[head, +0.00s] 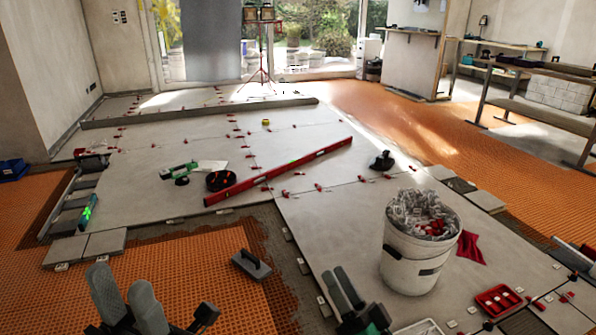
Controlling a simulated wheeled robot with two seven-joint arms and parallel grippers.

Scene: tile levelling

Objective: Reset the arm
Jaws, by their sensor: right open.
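My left gripper (120,278) is at the bottom left of the head view, above the orange mat. Its two grey fingers stand apart with nothing visible between them. My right gripper (334,272) is at the bottom centre, left of the white bucket, with its dark fingers pointing up and away over the tile edge. It is open, and I see nothing held between its fingers. A green part shows beside its base; I cannot tell what it belongs to. Both wrists are cut off by the frame's bottom edge.
A white bucket (408,270) full of clips stands right of my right gripper. A red tray (498,300) is at the lower right. A long red level (280,170) crosses the tiles beyond. A red cloth (470,247) lies beside the bucket.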

